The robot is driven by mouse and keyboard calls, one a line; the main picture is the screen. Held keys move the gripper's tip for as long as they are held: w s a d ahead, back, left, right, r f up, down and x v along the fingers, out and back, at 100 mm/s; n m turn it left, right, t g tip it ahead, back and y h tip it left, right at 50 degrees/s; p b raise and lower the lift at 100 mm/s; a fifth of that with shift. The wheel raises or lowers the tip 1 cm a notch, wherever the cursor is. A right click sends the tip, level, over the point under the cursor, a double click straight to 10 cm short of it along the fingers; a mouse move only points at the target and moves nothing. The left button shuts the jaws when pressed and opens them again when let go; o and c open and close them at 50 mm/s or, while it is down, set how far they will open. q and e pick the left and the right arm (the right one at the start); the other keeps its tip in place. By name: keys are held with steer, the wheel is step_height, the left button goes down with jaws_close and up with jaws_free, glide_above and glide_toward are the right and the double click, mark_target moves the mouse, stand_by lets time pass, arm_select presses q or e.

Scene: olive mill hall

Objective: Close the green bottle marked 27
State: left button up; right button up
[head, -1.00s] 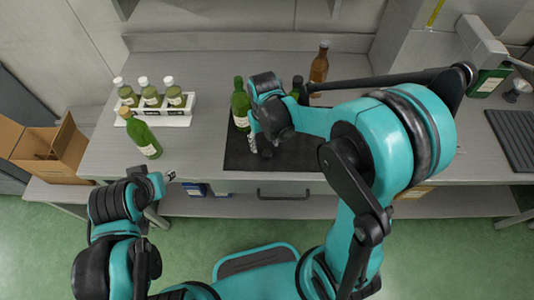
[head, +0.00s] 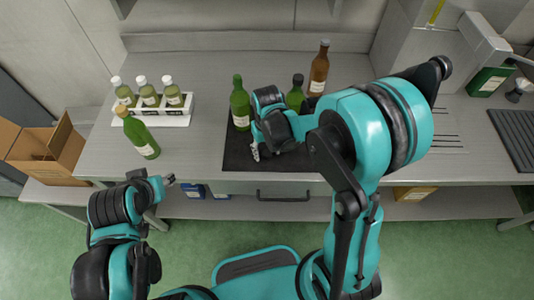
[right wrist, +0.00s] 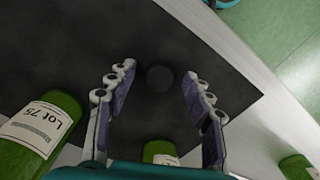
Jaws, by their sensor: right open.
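A green bottle (head: 240,108) with no dark cap at its mouth stands upright on the dark mat (head: 236,157). A second green bottle (head: 296,96), black-capped, stands farther right on the mat; the wrist view shows a bottle labelled Lot 75 (right wrist: 38,135). I cannot read 27 on any label. A small round black cap (right wrist: 160,78) lies on the mat in the wrist view; my arm hides it in the head view. My right gripper (head: 258,150) is open above the mat, its fingers (right wrist: 158,92) on either side of the cap. My left gripper (head: 170,180) is off the front edge; its jaws are unclear.
A green bottle with a tan top (head: 138,134) stands at the left, before a white rack (head: 172,119) of several small bottles. A brown bottle (head: 319,68) stands behind the mat. A cardboard box (head: 48,150) is at far left. The bench middle between rack and mat is clear.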

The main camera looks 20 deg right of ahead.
mark_target(269, 154)
steer(key=shift+c, duration=0.2)
steer(key=c, duration=0.8)
steer(key=shift+o, duration=0.2)
steer(key=shift+r, duration=0.15)
steer(key=shift+r, duration=0.3)
steer(key=r, duration=0.1)
steer(key=r+p, duration=0.2)
steer(key=r, duration=0.1)
steer(key=shift+s+d, duration=0.25)
steer(key=s+d+r+p, duration=0.3)
steer(key=s+d+r, duration=0.3)
steer(key=s+d, duration=0.1)
steer(key=shift+s+d, duration=0.25)
steer(key=shift+s, duration=0.3)
